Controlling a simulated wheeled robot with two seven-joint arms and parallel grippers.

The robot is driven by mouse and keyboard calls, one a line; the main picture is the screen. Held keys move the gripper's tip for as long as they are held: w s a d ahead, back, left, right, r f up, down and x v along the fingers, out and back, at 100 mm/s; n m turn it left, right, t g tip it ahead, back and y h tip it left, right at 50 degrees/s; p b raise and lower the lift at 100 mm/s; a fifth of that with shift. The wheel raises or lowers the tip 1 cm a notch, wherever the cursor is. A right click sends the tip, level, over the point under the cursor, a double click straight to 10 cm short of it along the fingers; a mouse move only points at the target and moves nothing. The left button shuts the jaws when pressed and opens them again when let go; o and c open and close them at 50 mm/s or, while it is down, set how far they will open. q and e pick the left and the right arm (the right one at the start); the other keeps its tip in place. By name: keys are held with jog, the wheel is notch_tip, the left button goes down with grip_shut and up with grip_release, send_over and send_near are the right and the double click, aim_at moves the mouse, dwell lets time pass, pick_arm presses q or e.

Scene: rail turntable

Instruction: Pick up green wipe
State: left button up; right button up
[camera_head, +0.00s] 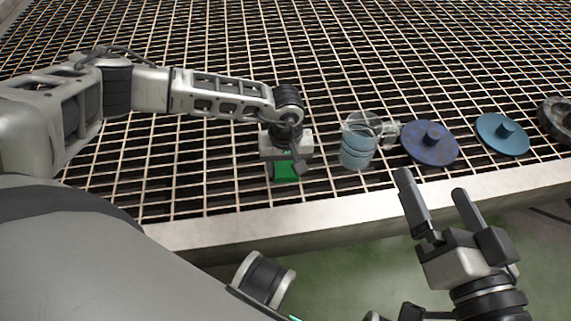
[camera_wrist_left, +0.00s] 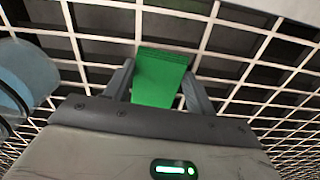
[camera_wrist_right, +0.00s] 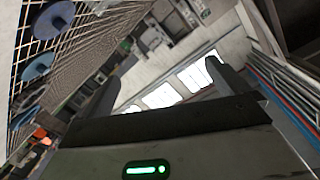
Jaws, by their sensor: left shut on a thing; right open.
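The green wipe (camera_head: 284,171) shows below my left gripper (camera_head: 285,168) in the head view, at the front part of the metal grating. In the left wrist view the green wipe (camera_wrist_left: 158,77) sits between the two fingers of my left gripper (camera_wrist_left: 160,85), which is shut on it. I cannot tell whether the wipe still touches the grating. My right gripper (camera_head: 433,200) is open and empty, in front of the grating's front edge. In the right wrist view nothing is between its fingers (camera_wrist_right: 172,85).
Right of my left gripper on the grating (camera_head: 220,185) stand a clear jug with bluish liquid (camera_head: 357,150), a dark blue lidded disc (camera_head: 430,155), a lighter blue disc (camera_head: 503,140) and a dark round part (camera_head: 556,118). A pale metal edge beam (camera_head: 330,213) runs along the front.

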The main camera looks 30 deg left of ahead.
aim_at(286, 170)
pick_arm(q)
jog(key=shift+r, duration=0.4)
notch_tip(286, 170, up, 2)
jog(key=shift+r+p, duration=0.2)
jog(key=shift+p, duration=0.45)
jog(key=s+d+r+p, duration=0.5)
jog(key=s+r, duration=0.4)
jog(key=s, duration=0.4)
jog(key=shift+r, duration=0.35)
pick_arm(e)
jog(key=shift+s+d+f+n+g+h, duration=0.2)
jog(key=shift+d+f+n+g+h, duration=0.65)
jog(key=shift+f+n+h, duration=0.25)
pick_arm(q)
jog(key=shift+s, duration=0.1)
